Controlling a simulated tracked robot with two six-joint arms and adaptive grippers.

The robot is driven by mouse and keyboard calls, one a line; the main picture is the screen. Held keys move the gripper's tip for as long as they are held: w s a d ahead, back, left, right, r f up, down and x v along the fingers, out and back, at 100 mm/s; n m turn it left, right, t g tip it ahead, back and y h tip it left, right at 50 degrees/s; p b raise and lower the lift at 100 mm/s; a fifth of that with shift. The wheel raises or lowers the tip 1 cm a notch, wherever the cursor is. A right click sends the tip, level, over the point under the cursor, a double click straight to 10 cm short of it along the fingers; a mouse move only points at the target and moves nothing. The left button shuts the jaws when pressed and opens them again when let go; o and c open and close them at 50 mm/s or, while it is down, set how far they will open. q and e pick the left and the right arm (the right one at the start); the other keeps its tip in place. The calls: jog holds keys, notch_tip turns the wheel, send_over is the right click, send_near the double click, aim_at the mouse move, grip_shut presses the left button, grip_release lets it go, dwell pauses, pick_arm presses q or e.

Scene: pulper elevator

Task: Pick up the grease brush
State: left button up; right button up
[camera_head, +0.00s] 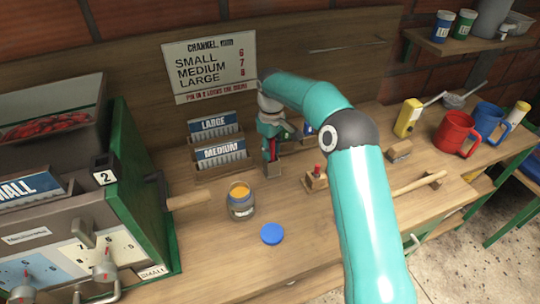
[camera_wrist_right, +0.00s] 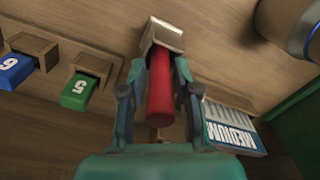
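The item between my fingers has a red handle (camera_wrist_right: 160,92) and a pale, blocky head (camera_wrist_right: 164,35), and I take it to be the grease brush. In the head view its head (camera_head: 272,170) shows just below my right gripper (camera_head: 270,150), and the arm partly hides the rest. In the wrist view my right gripper (camera_wrist_right: 158,85) has one finger on each side of the red handle, with narrow gaps showing. It looks open around the handle. An open jar of orange grease (camera_head: 240,204) stands to the left and nearer. My left gripper is not in view.
MEDIUM (camera_head: 221,156) and LARGE (camera_head: 214,125) card boxes stand close left of the gripper. A blue lid (camera_head: 272,234) lies in front.

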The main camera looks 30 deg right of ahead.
grip_shut()
jog(key=shift+r, duration=0.8)
notch_tip(320, 180, up, 11)
jog(key=shift+w+f+p, duration=0.1)
jog(key=shift+f+p, duration=0.05)
jog(key=shift+p, duration=0.6)
notch_tip(320, 180, up, 8)
jog(key=p, duration=0.4)
jog(key=shift+f+p, duration=0.15)
jog(key=shift+p, duration=0.2)
